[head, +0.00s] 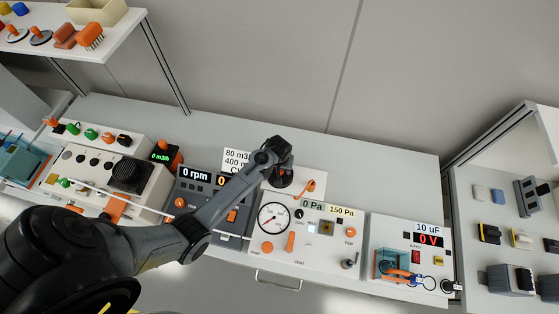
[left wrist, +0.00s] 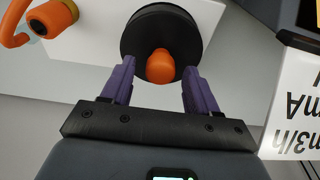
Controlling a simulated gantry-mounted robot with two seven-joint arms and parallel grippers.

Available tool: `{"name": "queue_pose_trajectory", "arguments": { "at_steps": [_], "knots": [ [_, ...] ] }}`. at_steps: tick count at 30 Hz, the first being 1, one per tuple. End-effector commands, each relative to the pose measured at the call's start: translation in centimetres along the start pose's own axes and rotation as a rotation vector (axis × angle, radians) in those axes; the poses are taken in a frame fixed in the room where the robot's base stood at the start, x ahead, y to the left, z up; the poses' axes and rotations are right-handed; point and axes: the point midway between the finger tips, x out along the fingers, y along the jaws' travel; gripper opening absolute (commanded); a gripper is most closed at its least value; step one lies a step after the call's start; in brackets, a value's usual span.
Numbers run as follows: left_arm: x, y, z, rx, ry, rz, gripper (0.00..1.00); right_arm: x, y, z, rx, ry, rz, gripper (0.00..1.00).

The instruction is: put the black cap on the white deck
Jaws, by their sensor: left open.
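The black cap (left wrist: 136,38), a round black disc with an orange knob (left wrist: 160,66), sits in front of my left gripper (left wrist: 156,75) in the left wrist view. The gripper's two purple fingers are open, one on each side of the knob, with gaps visible. Behind the cap is the white deck (left wrist: 90,50), which also shows in the head view (head: 318,175). The cap overlaps the deck, but I cannot tell whether it rests on it. In the head view my left gripper (head: 281,163) is over the deck's left part and mostly hides the cap.
An orange hooked part (head: 309,187) stands on the deck right of my gripper. A printed white sign (head: 236,160) is close on the left. A gauge panel (head: 273,219) lies in front. The grey counter (head: 370,170) behind and right is clear.

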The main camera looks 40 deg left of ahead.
Motion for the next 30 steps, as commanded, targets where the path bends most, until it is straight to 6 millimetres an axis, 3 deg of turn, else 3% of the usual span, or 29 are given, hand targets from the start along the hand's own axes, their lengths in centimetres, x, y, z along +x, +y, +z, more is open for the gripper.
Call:
{"name": "queue_pose_trajectory", "arguments": {
  "at_steps": [12, 20, 23, 26, 30],
  "knots": [
    [-7.5, 0.0, 0.0, -0.002, 0.002, 0.002, 0.6, -0.8, 0.1, -0.2, -0.001, 0.0, 0.001, 0.0],
    [-10.1, -0.1, 0.4, 0.012, 0.005, 0.0, 0.6, -0.8, 0.2, -0.2, -0.005, 0.0, 0.004, 0.0],
    [-10.6, -0.5, 2.1, 0.061, 0.017, -0.002, 0.6, -0.8, 0.2, -0.3, -0.006, 0.0, 0.005, 0.0],
    [-11.3, -0.9, 5.0, 0.152, 0.042, 0.001, 0.6, -0.8, 0.2, -0.3, -0.006, 0.001, 0.005, 0.0],
    [-13.4, -1.6, 10.6, 0.325, 0.082, 0.019, 0.6, -0.8, 0.2, -0.3, -0.006, 0.001, 0.005, 0.0]
  ]
}}
